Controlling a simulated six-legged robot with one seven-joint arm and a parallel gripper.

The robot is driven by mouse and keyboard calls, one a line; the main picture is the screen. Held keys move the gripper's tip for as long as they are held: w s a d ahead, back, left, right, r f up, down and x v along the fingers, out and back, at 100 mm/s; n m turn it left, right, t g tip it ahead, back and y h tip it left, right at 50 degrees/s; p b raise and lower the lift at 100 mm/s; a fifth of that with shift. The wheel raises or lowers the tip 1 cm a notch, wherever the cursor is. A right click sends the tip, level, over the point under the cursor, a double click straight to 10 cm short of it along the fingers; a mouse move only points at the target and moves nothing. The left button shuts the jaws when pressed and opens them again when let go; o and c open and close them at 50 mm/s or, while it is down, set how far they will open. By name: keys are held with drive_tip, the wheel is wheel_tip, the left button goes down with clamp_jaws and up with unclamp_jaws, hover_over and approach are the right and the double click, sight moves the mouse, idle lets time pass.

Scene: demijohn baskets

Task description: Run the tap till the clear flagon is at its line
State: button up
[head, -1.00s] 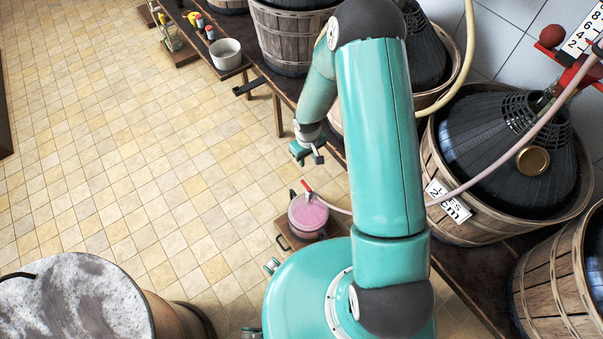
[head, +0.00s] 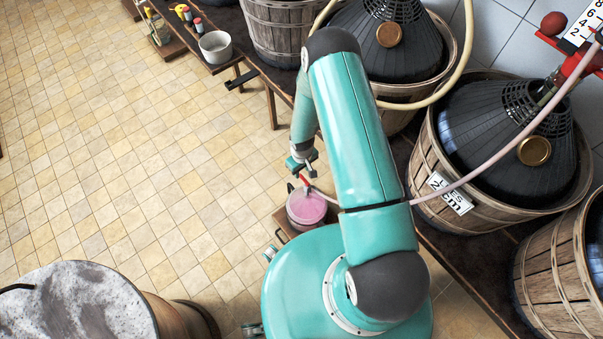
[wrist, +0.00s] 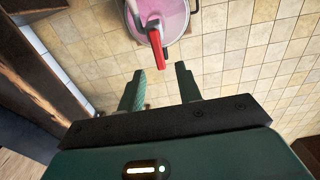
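The clear flagon (head: 306,211) holds pink liquid and stands on a small low wooden stand beside my base. Its line cannot be made out. A red tap (head: 304,180) sits at its mouth, on the end of a pale pink hose (head: 432,193) from a demijohn. In the wrist view, the flagon (wrist: 178,14) is at the top, with the red tap lever (wrist: 156,48) pointing toward my fingers. My gripper (head: 302,164) is just above the tap. Its fingers (wrist: 161,88) are apart and empty, short of the lever.
Large black demijohns in wooden baskets (head: 426,160) line a dark bench on the right. A white pot (head: 217,48) and small spools stand at the back. A grey-topped barrel (head: 70,305) is at front left. The tiled floor (head: 130,150) between is clear.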

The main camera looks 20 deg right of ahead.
sight(302, 177)
drive_tip(key=shift+f, duration=1.85)
clamp_jaws()
